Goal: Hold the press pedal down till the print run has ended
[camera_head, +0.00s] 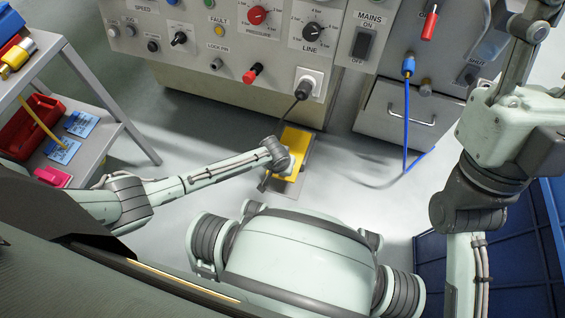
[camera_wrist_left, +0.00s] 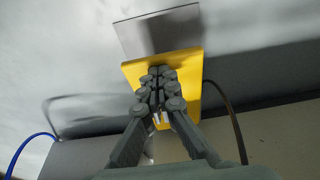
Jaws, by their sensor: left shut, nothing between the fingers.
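The yellow press pedal (camera_head: 295,140) sits on a grey metal base plate (camera_head: 308,160) on the floor, in front of the machine. In the left wrist view, the pedal (camera_wrist_left: 187,98) is yellow with the bare grey plate (camera_wrist_left: 160,32) beyond it. My left gripper (camera_wrist_left: 157,73) is shut and empty, its fingertips over the yellow pedal face. Whether they touch or press it, I cannot tell. In the head view my left wrist is over the pedal's near end and hides part of it. My right arm is at the right; its gripper fingers do not show.
The machine's panel (camera_head: 215,40) has knobs, switches and a red-tipped lever (camera_head: 252,73). A dark cable runs from the socket (camera_head: 308,82) toward the pedal. A blue cable (camera_head: 406,130) hangs to the floor at right. A grey shelf cart (camera_head: 88,110) stands at left, a blue crate (camera_head: 520,240) lower right.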

